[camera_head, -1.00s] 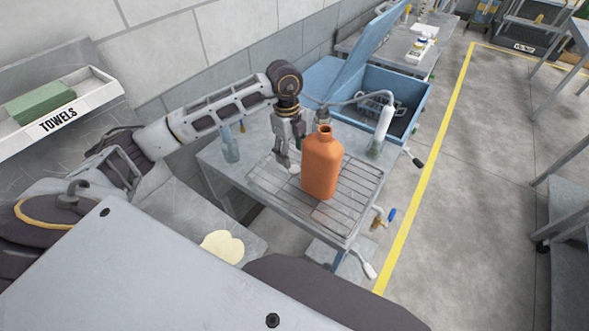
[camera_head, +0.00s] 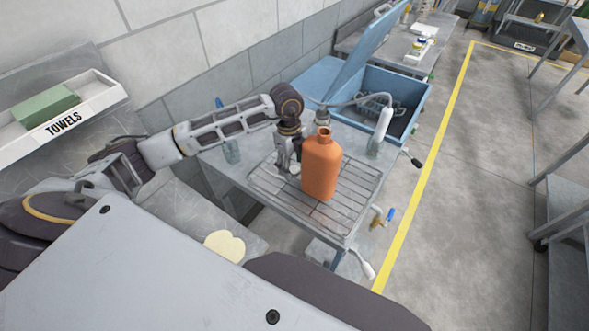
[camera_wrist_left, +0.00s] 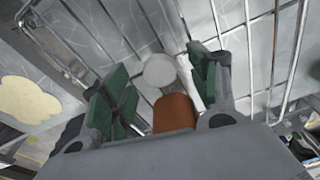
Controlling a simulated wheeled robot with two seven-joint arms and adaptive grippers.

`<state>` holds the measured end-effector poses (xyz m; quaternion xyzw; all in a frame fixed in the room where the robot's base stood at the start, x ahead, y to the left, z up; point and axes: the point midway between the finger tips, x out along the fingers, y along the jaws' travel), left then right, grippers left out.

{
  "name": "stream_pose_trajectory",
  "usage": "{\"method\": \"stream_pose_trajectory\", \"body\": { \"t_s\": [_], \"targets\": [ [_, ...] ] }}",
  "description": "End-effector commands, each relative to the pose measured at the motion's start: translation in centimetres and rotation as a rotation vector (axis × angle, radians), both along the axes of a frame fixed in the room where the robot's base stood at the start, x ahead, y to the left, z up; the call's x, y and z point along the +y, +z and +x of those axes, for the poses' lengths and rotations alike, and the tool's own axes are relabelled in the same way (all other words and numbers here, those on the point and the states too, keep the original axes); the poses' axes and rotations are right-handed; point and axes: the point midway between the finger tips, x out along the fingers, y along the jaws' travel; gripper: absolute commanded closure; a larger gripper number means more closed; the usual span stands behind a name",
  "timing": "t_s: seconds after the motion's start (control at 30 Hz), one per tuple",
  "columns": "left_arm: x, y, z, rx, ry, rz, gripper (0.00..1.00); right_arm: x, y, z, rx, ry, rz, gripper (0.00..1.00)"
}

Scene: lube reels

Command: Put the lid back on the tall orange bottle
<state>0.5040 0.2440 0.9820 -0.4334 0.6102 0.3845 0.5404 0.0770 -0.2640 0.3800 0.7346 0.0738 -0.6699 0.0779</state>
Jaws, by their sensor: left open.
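The tall orange bottle (camera_head: 321,168) stands upright on the wire rack, its neck open at the top. Part of it shows low in the left wrist view (camera_wrist_left: 174,113). A small pale round lid (camera_head: 295,169) is on the rack just left of the bottle. In the left wrist view the lid (camera_wrist_left: 159,70) appears between the green finger pads. My left gripper (camera_head: 288,167) is open, pointing down over the lid, close beside the bottle. Whether its fingers touch the lid I cannot tell. My right gripper is not in view.
The wire rack (camera_head: 345,214) lies on a grey metal table. A blue open-lidded basin (camera_head: 414,98) with a hose stands behind. A clear bottle (camera_head: 231,151) stands at the left. A cream patch (camera_head: 224,245) lies on the nearer bench. A towel tray (camera_head: 95,104) is at left.

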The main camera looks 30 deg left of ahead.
Motion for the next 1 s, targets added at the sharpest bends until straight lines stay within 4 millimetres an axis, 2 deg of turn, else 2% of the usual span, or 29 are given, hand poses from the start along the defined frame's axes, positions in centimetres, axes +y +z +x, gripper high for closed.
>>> {"method": "stream_pose_trajectory", "body": {
  "t_s": [0.13, 0.57, 0.8, 1.0],
  "targets": [
    [-0.06, -0.59, -0.03, -0.001, 0.000, 0.000, 0.40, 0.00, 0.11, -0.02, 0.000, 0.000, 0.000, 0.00],
    [-0.08, -0.58, -0.02, -0.001, -0.001, 0.000, 0.40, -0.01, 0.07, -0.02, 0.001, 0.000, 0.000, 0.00],
    [-0.08, -0.57, -0.03, -0.001, -0.001, 0.000, 0.70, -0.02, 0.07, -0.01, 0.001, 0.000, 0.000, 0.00],
    [-0.08, -0.57, -0.02, -0.001, -0.001, 0.000, 0.75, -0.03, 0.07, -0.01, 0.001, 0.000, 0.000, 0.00]
  ]
}}
